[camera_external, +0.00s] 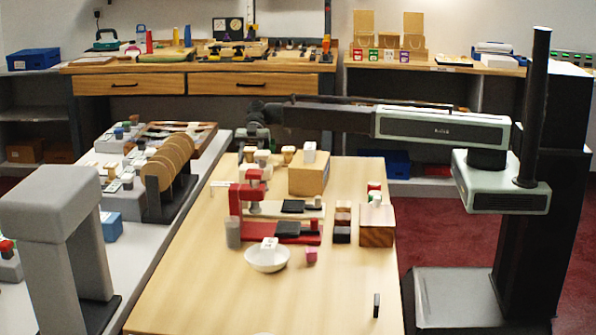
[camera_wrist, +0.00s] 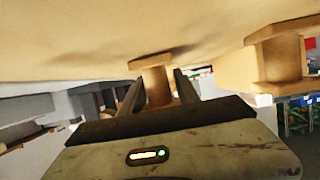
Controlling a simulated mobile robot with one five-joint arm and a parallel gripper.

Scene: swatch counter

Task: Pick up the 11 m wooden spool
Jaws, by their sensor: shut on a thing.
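My gripper (camera_external: 258,138) is at the far left part of the wooden table, reaching in from the right. In the wrist view, a small wooden spool (camera_wrist: 156,82) stands between my two dark fingers (camera_wrist: 156,90), which are shut on it. Its wide flange shows beyond the fingertips, close to the pale wooden surface. A second, larger-looking wooden spool (camera_wrist: 279,58) is to the right, apart from the fingers. In the external view, a wooden spool (camera_external: 289,154) stands right of my gripper. No length marking is readable on either spool.
A wooden box (camera_external: 309,177) with a white block on top stands just right of the spools. A red clamp-like stand (camera_external: 236,205), a white bowl (camera_external: 267,260) and small blocks are nearer. The table's front part is mostly clear.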

